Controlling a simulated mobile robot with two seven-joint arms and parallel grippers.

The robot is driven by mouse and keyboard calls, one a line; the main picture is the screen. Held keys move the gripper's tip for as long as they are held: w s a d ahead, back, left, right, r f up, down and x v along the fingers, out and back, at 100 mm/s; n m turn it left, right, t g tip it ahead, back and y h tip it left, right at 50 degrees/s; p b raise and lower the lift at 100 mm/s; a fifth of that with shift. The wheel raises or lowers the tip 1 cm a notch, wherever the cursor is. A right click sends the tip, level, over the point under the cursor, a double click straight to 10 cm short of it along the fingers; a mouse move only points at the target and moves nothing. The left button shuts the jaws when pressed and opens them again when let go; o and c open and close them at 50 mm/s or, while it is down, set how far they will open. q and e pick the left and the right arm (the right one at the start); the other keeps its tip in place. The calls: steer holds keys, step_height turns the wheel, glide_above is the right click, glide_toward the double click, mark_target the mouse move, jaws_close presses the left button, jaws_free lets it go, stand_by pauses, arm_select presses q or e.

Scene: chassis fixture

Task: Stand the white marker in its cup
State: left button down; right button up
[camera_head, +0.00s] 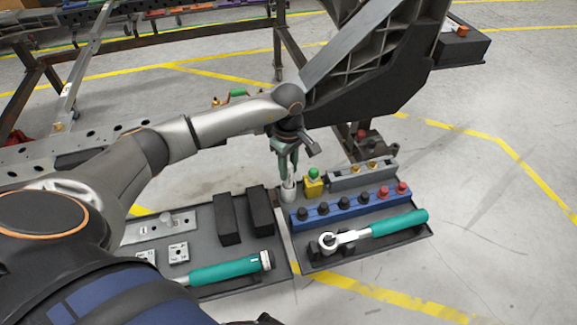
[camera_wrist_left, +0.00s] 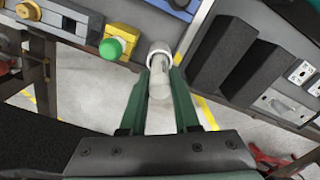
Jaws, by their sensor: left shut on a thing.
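My left gripper (camera_head: 287,172) points down at the back edge of the trays, shut on the white marker (camera_head: 288,183). The marker is upright, directly above or partly in a small white cup (camera_head: 288,195); I cannot tell how deep it sits. In the left wrist view the marker (camera_wrist_left: 160,82) lies between the green fingers of the left gripper (camera_wrist_left: 160,88), and its far end lines up with the round white rim of the cup (camera_wrist_left: 159,48). My right gripper is not in view.
A yellow block with a green knob (camera_head: 313,182) stands just right of the cup. A blue rail (camera_head: 345,209) with several knobs and a ratchet with a teal handle (camera_head: 395,223) lie to the right. Two black blocks (camera_head: 228,218) stand left.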

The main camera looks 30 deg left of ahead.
arm_select(q)
steer(key=shift+f, duration=0.15)
steer(key=c, duration=0.6)
jaws_free()
steer(key=shift+o, duration=0.2)
steer(key=shift+r+p, duration=0.55)
steer(key=shift+r, duration=0.1)
step_height(320, 180, up, 7)
steer(key=p, duration=0.5)
steer(key=shift+r, duration=0.4)
